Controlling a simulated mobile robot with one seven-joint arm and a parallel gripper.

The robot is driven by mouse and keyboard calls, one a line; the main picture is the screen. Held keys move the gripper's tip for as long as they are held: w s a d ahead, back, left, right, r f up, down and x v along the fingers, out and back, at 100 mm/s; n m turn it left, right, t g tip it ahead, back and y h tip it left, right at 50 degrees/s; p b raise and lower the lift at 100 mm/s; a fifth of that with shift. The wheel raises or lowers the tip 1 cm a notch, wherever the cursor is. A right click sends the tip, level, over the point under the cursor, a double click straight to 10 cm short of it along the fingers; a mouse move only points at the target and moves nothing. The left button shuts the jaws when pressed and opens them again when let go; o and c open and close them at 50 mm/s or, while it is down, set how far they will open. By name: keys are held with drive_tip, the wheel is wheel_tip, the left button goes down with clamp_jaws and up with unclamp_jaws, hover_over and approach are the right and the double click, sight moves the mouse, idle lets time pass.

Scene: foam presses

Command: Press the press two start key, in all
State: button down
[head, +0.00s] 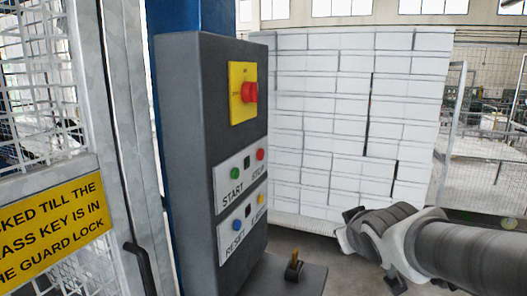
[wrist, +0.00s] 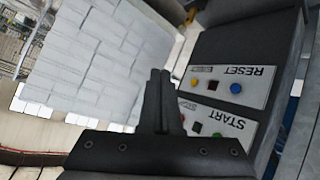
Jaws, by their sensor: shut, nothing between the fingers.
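A grey control pillar (head: 183,150) stands left of centre in the head view. Its white START/STOP plate carries a green START key (head: 234,172), a small dark square and a red STOP key (head: 260,154). No press number is readable. In the wrist view, the START plate (wrist: 228,122) shows upside down at lower right, with the red key (wrist: 197,127) visible. My gripper (wrist: 160,74) is shut and empty, its fingers together left of the plates in that view. In the head view my gripper (head: 352,214) is right of the pillar, apart from it.
A RESET plate (head: 243,221) with blue and yellow keys sits below. A red knob (head: 249,92) on yellow is above. A black base with a small lever (head: 293,266) stands low in front. White stacked blocks (head: 345,120) are behind; a mesh guard with a yellow sign (head: 52,232) is left.

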sight(236, 174)
drive_tip(key=w+a+r+n+t+y+p, duration=0.1)
drive_tip(key=w+a+r+n+y+p, duration=0.5)
drive_tip(key=w+a, duration=0.4)
drive_tip(key=shift+a+r+n+t+y, duration=0.15)
drive_tip(key=shift+a+n+t+y, duration=0.3)
drive_tip(key=shift+a, duration=0.4)
drive_tip(key=w+a+b, duration=0.3)
drive_tip(key=a+b, duration=0.1)
drive_tip(key=a, duration=0.4)
drive_tip(key=shift+a, duration=0.15)
drive_tip(key=shift+w+a, duration=0.1)
idle(1.0)
drive_tip(key=shift+w+a+b, duration=0.1)
drive_tip(key=shift+a+b, duration=0.2)
